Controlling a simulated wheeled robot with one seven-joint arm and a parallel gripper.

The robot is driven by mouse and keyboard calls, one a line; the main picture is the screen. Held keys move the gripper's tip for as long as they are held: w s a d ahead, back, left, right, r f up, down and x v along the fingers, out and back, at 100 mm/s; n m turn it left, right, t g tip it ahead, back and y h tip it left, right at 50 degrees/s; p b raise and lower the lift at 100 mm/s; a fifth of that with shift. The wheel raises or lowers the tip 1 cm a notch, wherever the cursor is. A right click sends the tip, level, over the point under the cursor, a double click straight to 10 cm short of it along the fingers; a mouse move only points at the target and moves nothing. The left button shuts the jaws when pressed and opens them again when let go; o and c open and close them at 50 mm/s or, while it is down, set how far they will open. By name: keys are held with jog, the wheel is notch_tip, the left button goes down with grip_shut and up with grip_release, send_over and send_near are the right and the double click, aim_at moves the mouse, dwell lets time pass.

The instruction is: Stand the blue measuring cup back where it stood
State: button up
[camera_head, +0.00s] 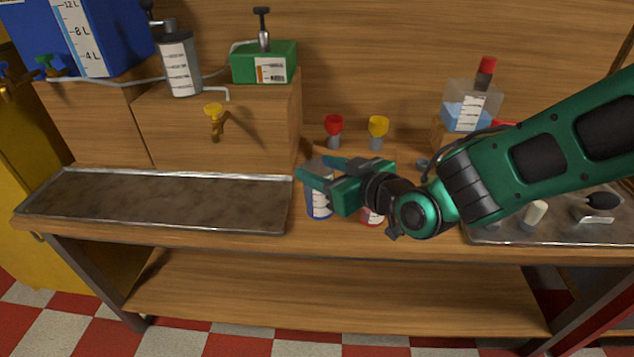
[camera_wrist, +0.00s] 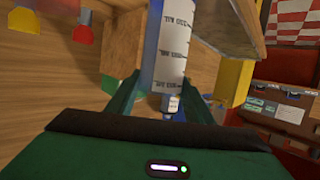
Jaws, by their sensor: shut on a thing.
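The blue measuring cup (camera_head: 319,203) has a white scale label and is upright or nearly so over the wooden bench, just right of the left metal tray. In the wrist view the cup (camera_wrist: 167,45) lies between my two fingers, its scale marks facing the camera. My gripper (camera_head: 321,170) is shut on it near its top; the fingers also show in the wrist view (camera_wrist: 163,82). My gripper hides part of the cup in the head view. I cannot tell whether its base touches the bench.
A red-marked cup (camera_head: 372,217) is partly hidden behind my gripper. Red (camera_head: 334,127) and yellow (camera_head: 377,128) funnel-like pieces stand at the back. The left tray (camera_head: 160,200) is empty; the right tray (camera_head: 560,232) holds small items. A yellow tap (camera_head: 214,118) overhangs the left tray.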

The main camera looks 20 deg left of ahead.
jog(key=w+a+f, duration=0.2)
jog(key=w+f, duration=0.3)
jog(key=f, duration=0.2)
jog(key=shift+w+f, duration=0.35)
jog(key=shift+a+f, duration=0.1)
jog(key=o, duration=1.5)
